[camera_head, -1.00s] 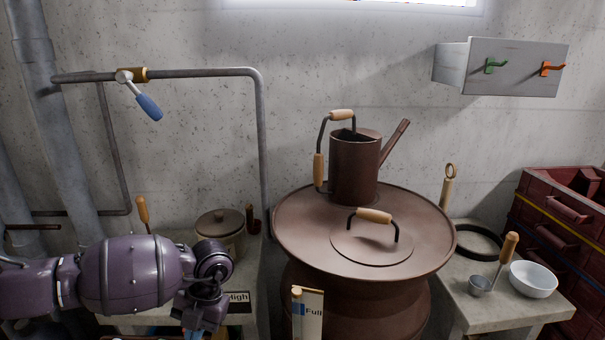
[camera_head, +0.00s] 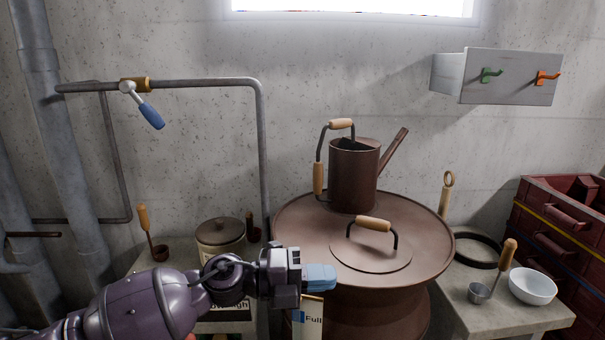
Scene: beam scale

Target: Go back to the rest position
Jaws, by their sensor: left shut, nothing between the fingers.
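My left gripper (camera_head: 320,278) comes in from the lower left in the head view. Its blue fingers point right and are shut with nothing between them. It hangs in front of the left part of the brown round drum top (camera_head: 437,262), above the "Full" sign (camera_head: 307,320). I cannot tell whether it touches anything. My right gripper is out of view.
A brown watering can (camera_head: 353,178) and a lid with a wooden handle (camera_head: 372,248) sit on the drum top. A lidded pot (camera_head: 220,238) stands left. A ladle (camera_head: 480,291) and white bowl (camera_head: 532,286) are right. A blue-handled valve (camera_head: 150,114) is on the pipe.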

